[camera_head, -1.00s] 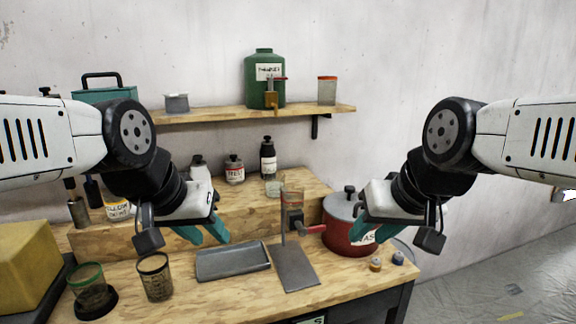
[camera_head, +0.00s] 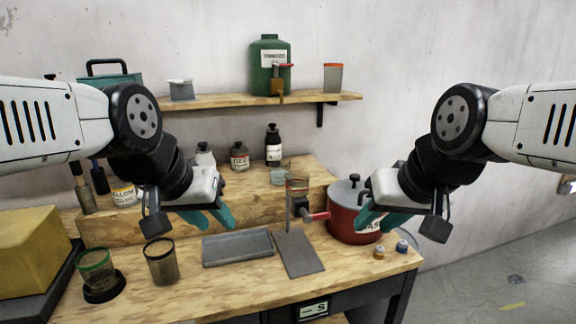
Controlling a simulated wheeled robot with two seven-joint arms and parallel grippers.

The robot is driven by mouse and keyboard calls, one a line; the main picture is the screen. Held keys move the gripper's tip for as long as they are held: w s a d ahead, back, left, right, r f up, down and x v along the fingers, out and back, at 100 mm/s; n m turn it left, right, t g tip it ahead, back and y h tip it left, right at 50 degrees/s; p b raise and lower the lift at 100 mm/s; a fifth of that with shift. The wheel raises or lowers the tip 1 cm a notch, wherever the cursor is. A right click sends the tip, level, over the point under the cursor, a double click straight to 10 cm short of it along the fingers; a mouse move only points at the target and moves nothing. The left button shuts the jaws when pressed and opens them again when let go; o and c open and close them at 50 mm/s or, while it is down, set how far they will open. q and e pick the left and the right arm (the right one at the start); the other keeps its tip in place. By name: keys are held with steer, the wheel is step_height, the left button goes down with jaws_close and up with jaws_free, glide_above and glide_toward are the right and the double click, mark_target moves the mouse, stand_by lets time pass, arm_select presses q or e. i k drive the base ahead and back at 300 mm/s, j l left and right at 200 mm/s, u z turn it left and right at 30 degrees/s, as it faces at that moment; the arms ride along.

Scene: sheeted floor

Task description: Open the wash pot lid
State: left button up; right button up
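The wash pot (camera_head: 343,222) is a red pot with a white label, standing at the right end of the wooden bench. Its grey lid (camera_head: 345,193) sits on top with a dark knob (camera_head: 354,179). My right gripper (camera_head: 368,220) is in front of the pot's right side in this view and covers part of the label; I cannot tell whether it touches. Its teal fingers look apart with nothing between them. My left gripper (camera_head: 220,218) hangs above the bench near the grey tray, its teal fingers apart and empty.
A grey tray (camera_head: 238,248) and a stand with a flat base (camera_head: 300,254) lie left of the pot. Two small jars (camera_head: 402,246) stand at the right edge. Two mesh cups (camera_head: 162,262) are at the front left. Bottles (camera_head: 273,146) stand on the raised step, below a shelf (camera_head: 220,101).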

mark_target(341, 193)
steer(key=i+l+u, duration=0.1)
steer(key=l+u, duration=0.2)
steer(key=l, duration=0.5)
steer(key=l+u, duration=0.3)
steer(key=l, duration=0.45)
